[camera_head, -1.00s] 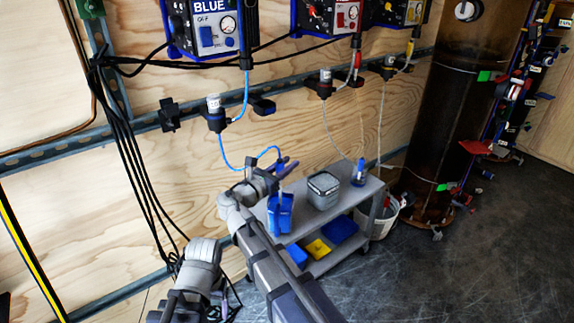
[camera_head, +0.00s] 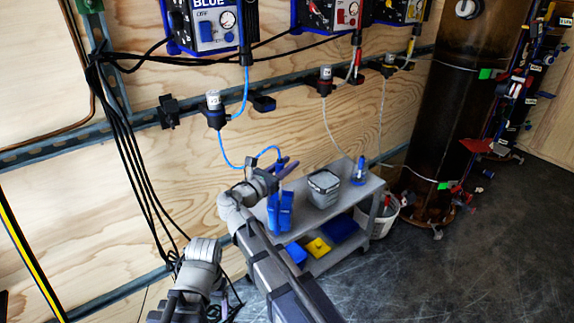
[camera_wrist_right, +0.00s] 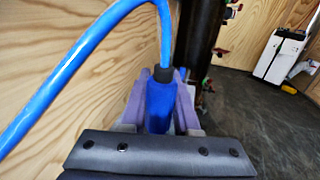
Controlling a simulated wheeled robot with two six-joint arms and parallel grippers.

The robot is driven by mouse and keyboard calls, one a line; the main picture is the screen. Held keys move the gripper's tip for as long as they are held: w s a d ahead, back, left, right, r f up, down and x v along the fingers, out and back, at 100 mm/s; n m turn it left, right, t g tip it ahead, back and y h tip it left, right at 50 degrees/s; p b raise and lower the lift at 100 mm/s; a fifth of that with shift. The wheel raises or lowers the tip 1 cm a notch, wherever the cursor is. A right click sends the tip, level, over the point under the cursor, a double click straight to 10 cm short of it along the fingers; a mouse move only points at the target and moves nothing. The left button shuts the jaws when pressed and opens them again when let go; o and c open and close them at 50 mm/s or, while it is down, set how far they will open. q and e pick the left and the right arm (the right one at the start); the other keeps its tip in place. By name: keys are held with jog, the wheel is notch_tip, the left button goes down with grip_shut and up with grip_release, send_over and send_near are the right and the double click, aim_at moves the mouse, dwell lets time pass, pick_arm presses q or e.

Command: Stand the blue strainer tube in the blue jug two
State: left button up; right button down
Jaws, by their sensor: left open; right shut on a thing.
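The blue strainer tube (camera_wrist_right: 160,105) is held upright between the purple fingers of my right gripper (camera_wrist_right: 162,112). A black collar tops it, with a blue hose running up from it. In the head view, my right gripper (camera_head: 283,172) is over the blue jug (camera_head: 274,216) at the left end of the trolley top. The tube overlaps the jug there; I cannot tell whether its lower end is inside. The jug is out of sight in the wrist view. My left gripper (camera_head: 222,308) is low at the lower left, away from the jug; its fingers are hard to make out.
A grey lidded container (camera_head: 323,188) and a small blue fitting (camera_head: 359,172) stand on the trolley top (camera_head: 330,208). Blue and yellow trays (camera_head: 318,247) are below. A white bucket (camera_head: 384,216) stands at right. The blue hose (camera_head: 223,148) hangs from the wall rail.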

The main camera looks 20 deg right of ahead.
pick_arm(q)
jog(key=shift+f+b, duration=0.35)
jog(key=shift+f, duration=0.1)
pick_arm(e)
jog(key=shift+f, duration=0.4)
jog(key=c, duration=0.6)
grip_release()
pick_arm(q)
jog(key=shift+a, duration=0.1)
pick_arm(e)
jog(key=shift+s, duration=0.1)
